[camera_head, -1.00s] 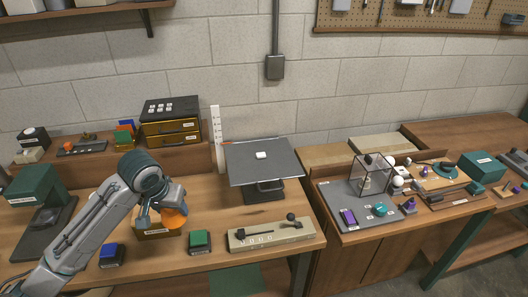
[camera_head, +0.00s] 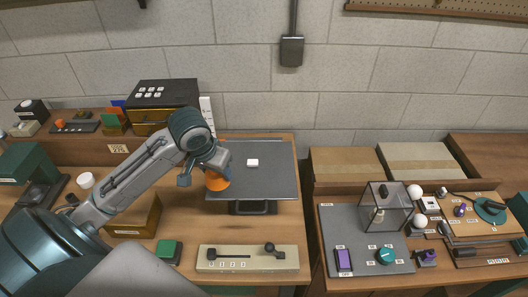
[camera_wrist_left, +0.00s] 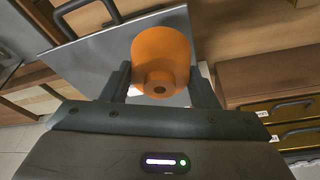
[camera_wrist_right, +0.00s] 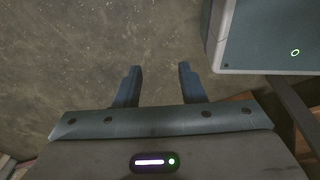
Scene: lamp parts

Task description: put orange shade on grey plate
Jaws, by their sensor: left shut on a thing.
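The orange shade (camera_head: 217,181) is held in my left gripper (camera_head: 210,172), at the left edge of the grey plate (camera_head: 270,180) in the head view. The left wrist view shows the orange shade (camera_wrist_left: 161,60) between the two fingers, with the grey plate (camera_wrist_left: 100,55) behind it. The gap between shade and plate is hard to judge. The plate sits on a dark stand, and a small white block (camera_head: 252,163) lies on it. My right gripper (camera_wrist_right: 160,85) is open and empty above the floor in the right wrist view.
An empty-looking wooden box (camera_head: 138,218) stands left of the plate. A green block (camera_head: 168,250) and a board with knobs (camera_head: 247,258) lie in front. A black-topped drawer unit (camera_head: 160,95) stands behind. A glass case (camera_head: 385,208) is on the right bench.

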